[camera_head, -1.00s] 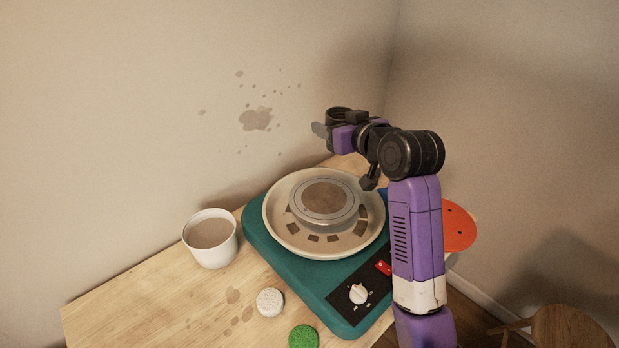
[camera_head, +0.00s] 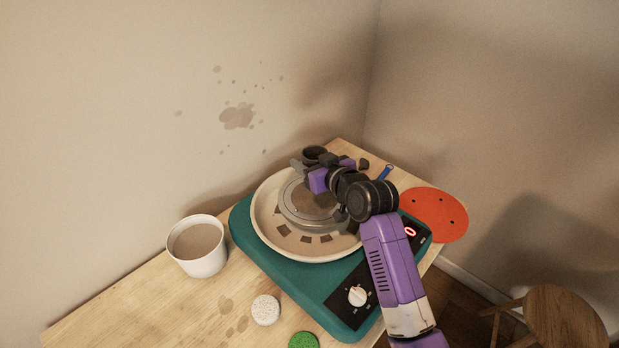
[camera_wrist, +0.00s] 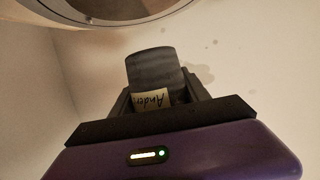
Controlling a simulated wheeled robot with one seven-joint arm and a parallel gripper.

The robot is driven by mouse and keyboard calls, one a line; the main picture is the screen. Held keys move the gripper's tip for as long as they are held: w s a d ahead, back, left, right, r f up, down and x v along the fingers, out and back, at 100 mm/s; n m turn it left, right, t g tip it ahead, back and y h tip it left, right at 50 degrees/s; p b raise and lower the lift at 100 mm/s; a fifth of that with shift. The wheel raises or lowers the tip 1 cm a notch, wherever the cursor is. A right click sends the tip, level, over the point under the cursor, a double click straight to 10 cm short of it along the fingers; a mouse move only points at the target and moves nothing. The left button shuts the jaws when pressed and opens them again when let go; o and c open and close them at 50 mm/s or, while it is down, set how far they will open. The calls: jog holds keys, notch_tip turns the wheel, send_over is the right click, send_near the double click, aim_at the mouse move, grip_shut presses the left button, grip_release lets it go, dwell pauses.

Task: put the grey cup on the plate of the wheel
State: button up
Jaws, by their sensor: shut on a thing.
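The pottery wheel (camera_head: 285,278) is a teal base with a cream splash pan (camera_head: 268,232) around a round grey-brown plate (camera_head: 300,208). My gripper (camera_head: 303,169) is over the back part of the pan, near the plate's far edge. In the wrist view my gripper's dark jaws are shut on a dark grey, round-edged thing, apparently the grey cup (camera_wrist: 150,66). A pale label with handwriting shows between the jaws. Much of the cup is hidden by the jaws, and its height over the plate cannot be told. The wrist view also shows the plate or pan edge at the top.
A white pot (camera_head: 205,262) with brownish contents stands left of the wheel. A white speckled disc (camera_head: 265,310) and a green disc (camera_head: 303,342) lie in front. A red disc (camera_head: 435,213) and a blue tool (camera_head: 385,173) are at the right. A wooden stool (camera_head: 560,318) stands beyond the table.

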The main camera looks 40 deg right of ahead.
jog(key=shift+f, duration=2.85)
jog(key=shift+f, duration=0.2)
jog(key=o, duration=1.6)
